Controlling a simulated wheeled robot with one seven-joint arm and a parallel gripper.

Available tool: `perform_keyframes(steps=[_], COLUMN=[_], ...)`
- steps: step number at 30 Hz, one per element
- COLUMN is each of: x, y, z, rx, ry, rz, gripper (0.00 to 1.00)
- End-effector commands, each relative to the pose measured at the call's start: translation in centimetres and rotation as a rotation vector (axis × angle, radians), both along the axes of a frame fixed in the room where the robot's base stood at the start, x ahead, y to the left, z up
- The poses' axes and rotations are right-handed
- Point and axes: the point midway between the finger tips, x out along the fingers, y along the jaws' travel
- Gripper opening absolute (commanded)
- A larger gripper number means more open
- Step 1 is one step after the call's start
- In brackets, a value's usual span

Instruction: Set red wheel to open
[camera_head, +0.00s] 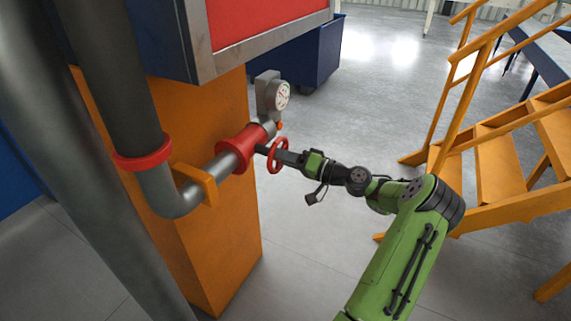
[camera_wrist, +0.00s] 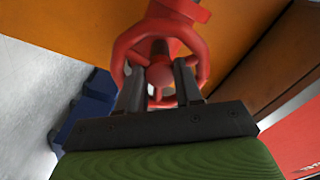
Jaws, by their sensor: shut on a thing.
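The red wheel (camera_head: 278,155) is a small handwheel on the side of a red valve body (camera_head: 242,148) on a grey pipe. It also shows in the wrist view (camera_wrist: 199,50), above my gripper. My gripper (camera_head: 281,156) reaches the wheel from the right in the head view. In the wrist view its two dark fingers (camera_wrist: 158,76) stand at the near part of the wheel, around its hub and spokes. It is shut on the wheel. The exact contact of the fingertips is partly hidden by the rim.
An orange pillar (camera_head: 240,225) stands behind the pipe (camera_head: 172,195). A pressure gauge (camera_head: 282,95) sits just above the valve. Orange stairs (camera_head: 500,160) with a railing stand at the right. A blue bin (camera_head: 318,55) is at the back. The floor between is clear.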

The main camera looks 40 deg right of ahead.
Motion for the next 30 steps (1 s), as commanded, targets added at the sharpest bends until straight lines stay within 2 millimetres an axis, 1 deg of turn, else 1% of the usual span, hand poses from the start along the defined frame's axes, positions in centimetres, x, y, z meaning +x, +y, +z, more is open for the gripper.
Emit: perform_keyframes(steps=[1,9,24,25,26,27,30], x=[-0.02,-0.03,-0.05,-0.05,-0.05,-0.05,-0.03], y=[0.01,0.0,0.0,0.0,-0.01,0.0,-0.01], z=[-0.44,-0.3,-0.26,-0.26,-0.25,-0.23,-0.17], rx=[-0.022,-0.093,-0.106,-0.106,-0.105,-0.105,-0.106], ry=[-0.002,-0.028,-0.03,-0.03,-0.032,-0.032,-0.033], rz=[0.001,0.001,0.001,0.001,0.001,0.001,0.001], gripper=[0.04,0.04,0.04,0.39,0.44,0.46,0.46])
